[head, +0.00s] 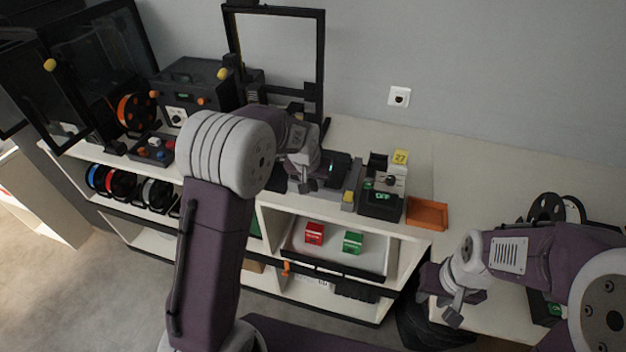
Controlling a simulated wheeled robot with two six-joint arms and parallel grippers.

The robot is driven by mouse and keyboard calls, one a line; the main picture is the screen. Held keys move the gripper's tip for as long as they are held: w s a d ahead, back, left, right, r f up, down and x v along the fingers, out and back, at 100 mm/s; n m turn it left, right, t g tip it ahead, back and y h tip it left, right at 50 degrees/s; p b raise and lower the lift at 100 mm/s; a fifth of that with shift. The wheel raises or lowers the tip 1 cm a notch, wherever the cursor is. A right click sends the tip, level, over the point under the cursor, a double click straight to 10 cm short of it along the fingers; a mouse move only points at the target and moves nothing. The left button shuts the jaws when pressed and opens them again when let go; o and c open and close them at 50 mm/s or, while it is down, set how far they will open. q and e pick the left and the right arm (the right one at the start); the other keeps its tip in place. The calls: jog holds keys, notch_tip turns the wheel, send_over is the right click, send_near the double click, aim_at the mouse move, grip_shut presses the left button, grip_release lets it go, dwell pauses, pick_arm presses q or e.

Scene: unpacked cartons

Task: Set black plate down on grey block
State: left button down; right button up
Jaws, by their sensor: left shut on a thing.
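My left gripper (309,184) is shut on the black plate (338,166), a dark flat piece just right of the fingers. The arm and wrist hide part of the plate. A grey block (335,201) shows below and right of the gripper on the white shelf unit's top. The plate appears above or over its back part; I cannot tell whether they touch. My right gripper (446,300) is at the lower right, away from both, with nothing seen in it; its jaw opening is unclear.
Right of the block stand a black device with a green display (381,204), a yellow cube marked 27 (401,157) and an orange tray (427,214). A tall black frame (322,62) stands behind. Red (314,233) and green (353,242) boxes lie on the shelf below.

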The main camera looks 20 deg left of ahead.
pick_arm(q)
jog(key=shift+f+b, duration=0.5)
jog(key=shift+f, duration=0.35)
jog(key=c, duration=1)
grip_release()
jog(key=shift+o, duration=0.2)
jog(key=shift+r, duration=0.15)
notch_tip(320, 180, up, 3)
jog(key=p, duration=0.3)
jog(key=shift+r, duration=0.1)
